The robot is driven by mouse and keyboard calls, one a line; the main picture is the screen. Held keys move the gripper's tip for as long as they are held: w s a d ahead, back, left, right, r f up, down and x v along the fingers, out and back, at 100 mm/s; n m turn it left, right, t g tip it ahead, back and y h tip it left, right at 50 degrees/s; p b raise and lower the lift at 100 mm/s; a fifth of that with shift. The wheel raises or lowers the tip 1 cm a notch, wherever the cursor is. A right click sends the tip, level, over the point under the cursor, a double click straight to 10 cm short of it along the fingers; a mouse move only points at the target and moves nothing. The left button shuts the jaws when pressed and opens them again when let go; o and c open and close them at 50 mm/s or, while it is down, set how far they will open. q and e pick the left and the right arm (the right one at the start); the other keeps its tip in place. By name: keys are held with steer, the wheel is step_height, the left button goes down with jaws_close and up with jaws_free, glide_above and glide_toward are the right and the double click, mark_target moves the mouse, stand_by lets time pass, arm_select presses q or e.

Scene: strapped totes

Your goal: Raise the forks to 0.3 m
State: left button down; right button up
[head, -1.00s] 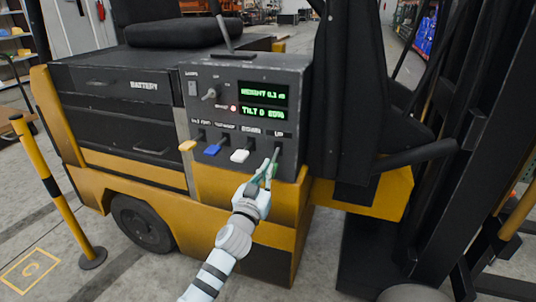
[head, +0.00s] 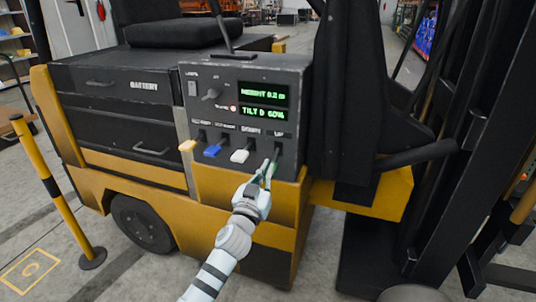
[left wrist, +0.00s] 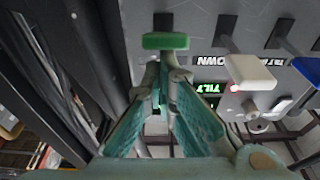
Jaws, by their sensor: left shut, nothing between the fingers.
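The forklift's grey control panel (head: 240,95) faces me, with two green displays. The upper display (head: 264,93) seems to read HEIGHT 0.2 m; the lower reads TILT and about 60%. The rightmost lever, labelled UP, has a green handle (left wrist: 165,41). My left gripper (head: 267,172) is shut and empty, with its tips at this lever's handle. In the left wrist view its fingertips (left wrist: 160,75) are right at the green handle; whether they touch I cannot tell. A grey fork part (head: 512,274) shows at the lower right, beside the dark mast (head: 445,100). My right gripper is out of view.
White (head: 239,156), blue (head: 213,150) and yellow (head: 187,146) levers line up left of the green one. A toggle switch (head: 210,95) sits above them. A yellow and black post (head: 55,190) stands at the left.

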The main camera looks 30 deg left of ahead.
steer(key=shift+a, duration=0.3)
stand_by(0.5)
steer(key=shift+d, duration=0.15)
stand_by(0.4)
arm_select(q)
step_height(320, 180, up, 5)
steer(key=s+p, duration=0.2)
steer(key=p, duration=0.3)
steer(key=b+v, duration=0.2)
steer(key=v, duration=0.7)
steer(key=shift+s+d+f, duration=0.2)
steer(key=shift+s+f, duration=0.05)
steer(key=shift+f, duration=0.1)
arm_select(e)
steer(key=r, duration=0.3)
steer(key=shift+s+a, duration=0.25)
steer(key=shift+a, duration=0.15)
